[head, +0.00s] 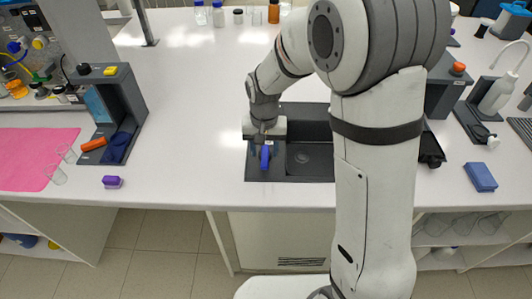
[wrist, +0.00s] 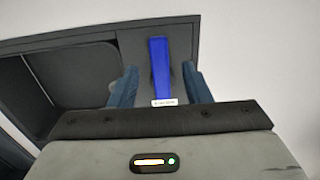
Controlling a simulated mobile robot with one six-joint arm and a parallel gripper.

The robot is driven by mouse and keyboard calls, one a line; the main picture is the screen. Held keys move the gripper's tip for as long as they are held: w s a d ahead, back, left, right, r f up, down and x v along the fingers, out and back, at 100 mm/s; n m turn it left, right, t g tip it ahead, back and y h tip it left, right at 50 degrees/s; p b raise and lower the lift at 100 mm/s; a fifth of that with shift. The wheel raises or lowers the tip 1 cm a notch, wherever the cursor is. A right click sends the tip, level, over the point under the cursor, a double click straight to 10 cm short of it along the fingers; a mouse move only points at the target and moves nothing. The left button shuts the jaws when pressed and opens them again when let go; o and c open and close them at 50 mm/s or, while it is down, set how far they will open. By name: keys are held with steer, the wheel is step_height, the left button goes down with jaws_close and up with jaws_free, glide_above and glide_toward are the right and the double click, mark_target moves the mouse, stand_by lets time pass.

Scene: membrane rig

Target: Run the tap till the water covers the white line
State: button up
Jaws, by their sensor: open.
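A blue tap lever (head: 265,158) sits on the left part of a dark grey sink unit (head: 258,174). In the wrist view the lever (wrist: 160,65) lies between the two dark blue fingers of my gripper (wrist: 159,72), with a gap on each side. My gripper (head: 263,141) is open over the lever in the head view. The sink basin (head: 310,160) is to the right of the lever and looks dark; I cannot make out any water in it. The white line does not show, and my arm hides part of the unit.
A dark stand (head: 130,115) and a pink mat (head: 35,158) are on the left, with small glasses and a purple block (head: 112,182) nearby. A blue block (head: 480,177) and a wash bottle (head: 498,93) are on the right.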

mark_target(265, 160)
steer(key=shift+f, duration=1.7)
steer(key=shift+c, duration=0.2)
jaws_close()
